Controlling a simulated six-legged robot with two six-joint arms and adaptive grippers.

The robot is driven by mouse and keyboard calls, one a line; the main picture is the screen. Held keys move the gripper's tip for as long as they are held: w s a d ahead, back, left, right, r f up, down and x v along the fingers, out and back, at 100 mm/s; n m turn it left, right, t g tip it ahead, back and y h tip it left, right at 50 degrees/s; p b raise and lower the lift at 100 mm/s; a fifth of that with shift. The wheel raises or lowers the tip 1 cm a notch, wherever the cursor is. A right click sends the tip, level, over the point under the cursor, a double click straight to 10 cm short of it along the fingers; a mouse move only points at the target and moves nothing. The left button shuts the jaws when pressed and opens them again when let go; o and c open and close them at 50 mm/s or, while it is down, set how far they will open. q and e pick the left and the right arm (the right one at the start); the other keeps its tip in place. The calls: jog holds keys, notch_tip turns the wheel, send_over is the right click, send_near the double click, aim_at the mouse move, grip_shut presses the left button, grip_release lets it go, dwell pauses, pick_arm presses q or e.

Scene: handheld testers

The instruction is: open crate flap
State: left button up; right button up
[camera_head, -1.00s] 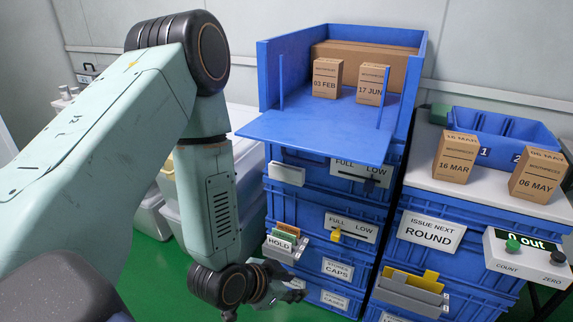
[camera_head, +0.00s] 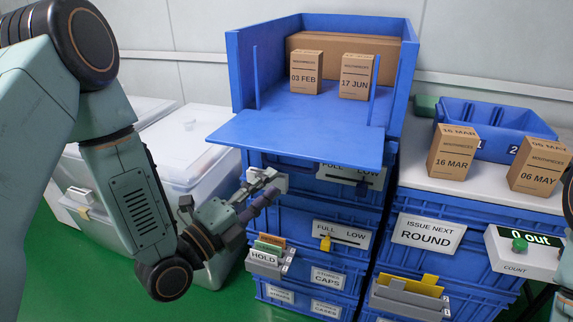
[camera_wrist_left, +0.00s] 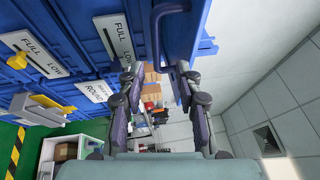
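The blue crate (camera_head: 236,75) tops the stack, with its front flap (camera_head: 300,138) folded down and jutting forward, roughly level. Inside stand two small cartons, "03 FEB" (camera_head: 306,75) and "17 JUN" (camera_head: 357,78), before a long brown box (camera_head: 345,56). My left gripper (camera_head: 268,184) is open below the flap's left part, in front of a white holder (camera_head: 280,182) on the stack. In the left wrist view my left gripper (camera_wrist_left: 161,77) has its fingers apart with nothing held; a blue bar handle (camera_wrist_left: 207,48) shows near them. Contact cannot be told. My right gripper is out of view.
The white table (camera_head: 478,188) at right bears cartons "16 MAR" (camera_head: 453,152) and "06 MAY" (camera_head: 538,165) and a blue bin (camera_head: 490,125). A counter box (camera_head: 520,252) reads "0 out". A card holder (camera_head: 268,262) juts from the stack. Translucent tubs (camera_head: 185,150) stand at left.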

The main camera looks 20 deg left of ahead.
aim_at(288, 169)
pick_arm(q)
jog(key=b+x, duration=0.1)
jog(key=x, duration=0.5)
jog(key=shift+w+b, duration=0.35)
jog(key=shift+w, duration=0.1)
jog(key=shift+w+f, duration=0.1)
jog(key=shift+w, duration=0.4)
jog(key=shift+s+d, duration=0.1)
jog(key=shift+d, duration=0.05)
jog(key=shift+c, duration=1.4)
grip_shut()
